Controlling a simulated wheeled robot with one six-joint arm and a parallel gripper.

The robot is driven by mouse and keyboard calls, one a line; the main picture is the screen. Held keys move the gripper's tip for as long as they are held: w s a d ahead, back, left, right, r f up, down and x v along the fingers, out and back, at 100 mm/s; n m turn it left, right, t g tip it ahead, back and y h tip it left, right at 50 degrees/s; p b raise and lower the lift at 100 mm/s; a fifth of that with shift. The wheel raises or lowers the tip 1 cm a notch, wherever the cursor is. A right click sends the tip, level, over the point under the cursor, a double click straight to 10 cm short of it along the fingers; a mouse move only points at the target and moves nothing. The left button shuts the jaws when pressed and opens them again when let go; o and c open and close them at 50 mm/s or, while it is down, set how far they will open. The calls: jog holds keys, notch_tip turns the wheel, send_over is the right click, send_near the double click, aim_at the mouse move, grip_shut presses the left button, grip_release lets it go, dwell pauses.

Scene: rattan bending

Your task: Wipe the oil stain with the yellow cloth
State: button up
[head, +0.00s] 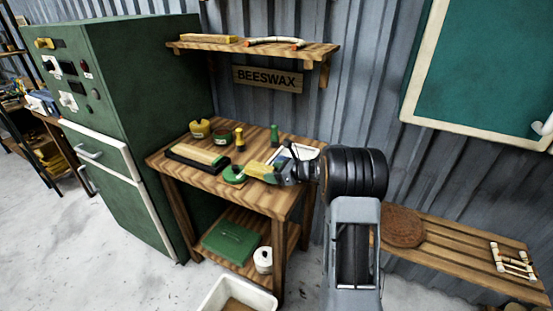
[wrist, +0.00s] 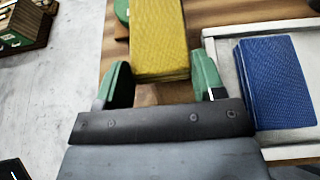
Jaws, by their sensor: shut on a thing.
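The yellow cloth (head: 258,169) is a thick folded block over the wooden bench top. In the wrist view the yellow cloth (wrist: 157,38) extends forward from between the green fingertips. My gripper (head: 277,174) is shut on its near end; the fingers also show in the wrist view (wrist: 163,80). I cannot tell whether the cloth touches the wood. The oil stain cannot be made out in either view; my gripper and the cloth hide part of the bench top.
A pale tray (wrist: 225,62) with a blue cloth (wrist: 277,82) lies right of my gripper. A shelf (head: 255,48) hangs above.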

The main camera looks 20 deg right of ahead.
jog(key=shift+s+d+r+p, duration=0.15)
jog(key=shift+d+r+p, duration=0.15)
jog(key=shift+d+r, duration=0.35)
notch_tip(320, 180, up, 3)
jog(key=shift+s+r+p, duration=0.1)
jog(key=shift+p, duration=1.05)
